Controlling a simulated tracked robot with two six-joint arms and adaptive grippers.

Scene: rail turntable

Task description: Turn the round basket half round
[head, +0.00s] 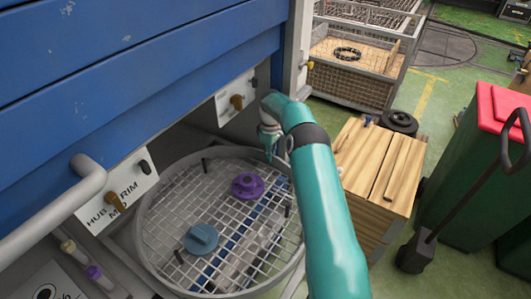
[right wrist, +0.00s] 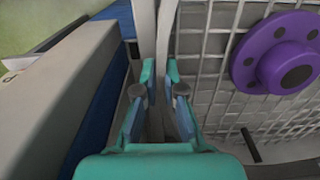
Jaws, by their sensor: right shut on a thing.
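The round basket (head: 192,184) is a grey wire-mesh disc with a raised rim, under the blue housing. A purple flanged part (head: 246,187) lies on its mesh near the middle, and a blue round part (head: 201,239) lies nearer me. The purple part also shows in the right wrist view (right wrist: 278,52). My right gripper (head: 270,150) is at the basket's far right edge. In the right wrist view its fingers (right wrist: 160,92) are closed on the basket's rim (right wrist: 165,30), left of the mesh. The finger contact is partly hidden in the head view. My left gripper is not in view.
A blue panel (head: 130,70) with a grey handle (head: 85,180) overhangs the basket's left. A wooden crate (head: 372,165) stands right of my arm, and a green bin with a red lid (head: 500,110) is farther right.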

